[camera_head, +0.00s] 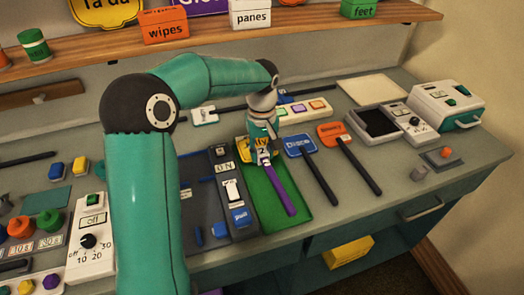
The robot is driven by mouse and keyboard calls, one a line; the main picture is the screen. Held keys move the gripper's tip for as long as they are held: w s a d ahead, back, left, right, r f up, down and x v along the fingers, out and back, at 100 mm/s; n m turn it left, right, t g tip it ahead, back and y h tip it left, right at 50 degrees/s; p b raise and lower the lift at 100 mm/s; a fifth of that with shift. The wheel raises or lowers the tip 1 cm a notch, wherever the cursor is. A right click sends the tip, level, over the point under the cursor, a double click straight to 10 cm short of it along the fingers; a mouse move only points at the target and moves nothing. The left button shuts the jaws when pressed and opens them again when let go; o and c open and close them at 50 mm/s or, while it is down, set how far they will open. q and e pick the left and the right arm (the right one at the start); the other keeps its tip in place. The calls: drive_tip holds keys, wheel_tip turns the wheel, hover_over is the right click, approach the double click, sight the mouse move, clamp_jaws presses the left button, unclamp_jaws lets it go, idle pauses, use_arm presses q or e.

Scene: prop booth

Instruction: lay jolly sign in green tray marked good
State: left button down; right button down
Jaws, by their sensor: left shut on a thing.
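My left gripper (264,153) is shut on the yellow sign (247,145) with a purple handle (283,196). Only part of its wording shows, ending in "lly"; the gripper covers the rest. The sign is over the green tray (297,220), its handle pointing toward the tray's front edge. I cannot tell whether the sign touches the tray. No "good" marking is readable on the tray. My right gripper is not in view.
A blue sign (300,145) and an orange sign (333,133) with dark handles lie right of the tray. A dark panel with switches (243,232) stands at its left. A shelf (210,45) with labelled boxes runs above. Free counter (400,185) lies at right.

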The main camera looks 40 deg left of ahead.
use_arm(q)
drive_tip(key=shift+f+b, duration=0.65)
drive_tip(key=shift+f, duration=0.35)
idle(1.8)
drive_tip(key=c, duration=0.6)
unclamp_jaws()
drive_tip(key=shift+r+p, duration=3.3)
drive_tip(key=shift+r, duration=0.7)
